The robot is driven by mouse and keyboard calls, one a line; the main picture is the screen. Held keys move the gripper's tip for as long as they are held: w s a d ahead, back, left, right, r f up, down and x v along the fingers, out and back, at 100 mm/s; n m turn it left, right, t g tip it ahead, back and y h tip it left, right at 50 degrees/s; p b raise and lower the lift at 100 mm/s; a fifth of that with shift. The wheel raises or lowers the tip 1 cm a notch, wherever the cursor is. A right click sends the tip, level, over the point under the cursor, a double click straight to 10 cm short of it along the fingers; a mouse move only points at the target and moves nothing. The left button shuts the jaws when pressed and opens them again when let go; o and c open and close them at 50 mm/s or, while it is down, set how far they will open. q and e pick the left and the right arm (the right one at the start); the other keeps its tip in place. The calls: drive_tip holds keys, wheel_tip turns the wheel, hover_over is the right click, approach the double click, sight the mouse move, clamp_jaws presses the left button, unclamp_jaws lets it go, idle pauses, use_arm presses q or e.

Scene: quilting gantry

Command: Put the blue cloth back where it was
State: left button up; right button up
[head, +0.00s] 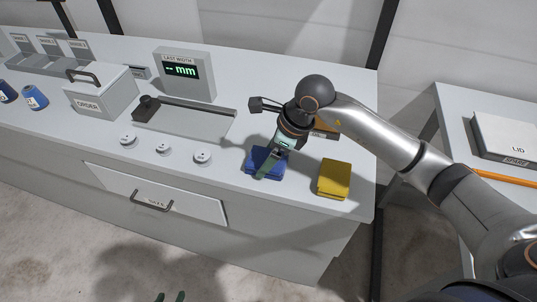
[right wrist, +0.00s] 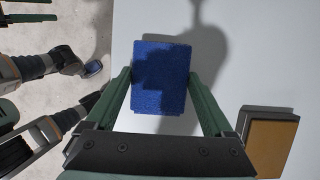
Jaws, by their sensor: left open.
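The blue cloth (head: 254,158) is a folded pad on the light worktop, toward its front right in the head view. My right gripper (head: 270,166) points down over it. In the right wrist view the blue cloth (right wrist: 160,75) lies between the two green fingers of my right gripper (right wrist: 160,80), one along each side. The fingers are spread about the cloth's width; contact at the sides is hard to make out. My left gripper (head: 171,297) shows only as green fingertips at the bottom edge of the head view, apart and empty, away from the worktop.
A folded yellow cloth (head: 334,178) lies right of the blue one. An orange-faced block (right wrist: 271,145) stands close to the right gripper. Several round knobs (head: 163,149), a grey tray (head: 195,122) and the ORDER box (head: 100,92) stand further left. The worktop's front edge is near.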

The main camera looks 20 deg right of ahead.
drive_tip(key=shift+o, duration=1)
drive_tip(key=shift+r, duration=0.2)
drive_tip(key=v, duration=1.2)
drive_tip(key=shift+a, duration=0.1)
